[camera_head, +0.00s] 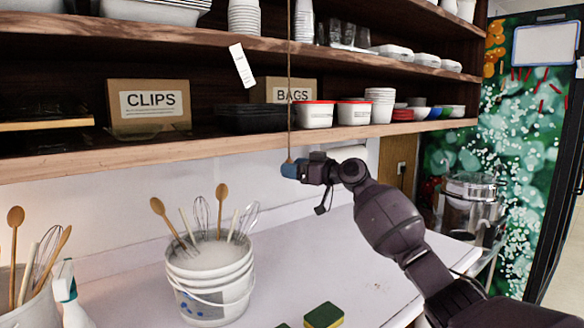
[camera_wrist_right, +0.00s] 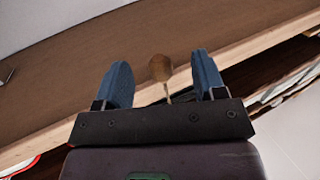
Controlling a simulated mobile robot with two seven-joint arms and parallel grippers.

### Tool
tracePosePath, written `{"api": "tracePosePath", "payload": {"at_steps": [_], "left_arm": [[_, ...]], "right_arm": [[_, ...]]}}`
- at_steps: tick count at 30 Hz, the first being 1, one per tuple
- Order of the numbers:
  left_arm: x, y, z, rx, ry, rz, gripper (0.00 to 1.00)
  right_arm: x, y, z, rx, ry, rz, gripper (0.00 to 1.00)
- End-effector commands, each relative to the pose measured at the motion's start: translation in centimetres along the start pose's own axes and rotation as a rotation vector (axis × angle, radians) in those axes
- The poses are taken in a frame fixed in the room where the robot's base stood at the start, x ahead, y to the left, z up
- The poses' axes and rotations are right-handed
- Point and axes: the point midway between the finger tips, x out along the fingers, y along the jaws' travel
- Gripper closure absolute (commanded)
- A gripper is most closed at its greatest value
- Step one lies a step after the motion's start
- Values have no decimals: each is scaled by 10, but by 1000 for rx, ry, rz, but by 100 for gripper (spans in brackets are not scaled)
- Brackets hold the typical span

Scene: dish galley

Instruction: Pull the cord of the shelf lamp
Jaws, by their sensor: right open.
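The cord (camera_head: 289,80) hangs straight down in front of the shelves in the head view. Its lower end meets my right gripper (camera_head: 290,170), just below the lowest shelf edge. In the right wrist view a small wooden knob (camera_wrist_right: 160,68) on the cord (camera_wrist_right: 167,94) sits between the two blue fingers of my right gripper (camera_wrist_right: 163,80). The fingers are open, with a gap on each side of the knob. In the head view the fingers mostly hide the knob. The lamp itself is not visible, and my left gripper is out of view.
The lowest shelf edge (camera_head: 220,145) runs just behind and above my right gripper. A white bucket of utensils (camera_head: 212,278) stands on the counter (camera_head: 290,260) below.

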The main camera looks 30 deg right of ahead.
Motion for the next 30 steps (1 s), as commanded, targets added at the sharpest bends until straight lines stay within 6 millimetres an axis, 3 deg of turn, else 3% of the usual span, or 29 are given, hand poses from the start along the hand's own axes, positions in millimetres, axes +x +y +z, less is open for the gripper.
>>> {"api": "tracePosePath", "payload": {"at_steps": [14,30], "left_arm": [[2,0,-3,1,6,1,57],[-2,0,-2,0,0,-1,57]], "right_arm": [[-2,0,0,0,0,0,36],[-44,0,0,-1,0,0,36]]}}
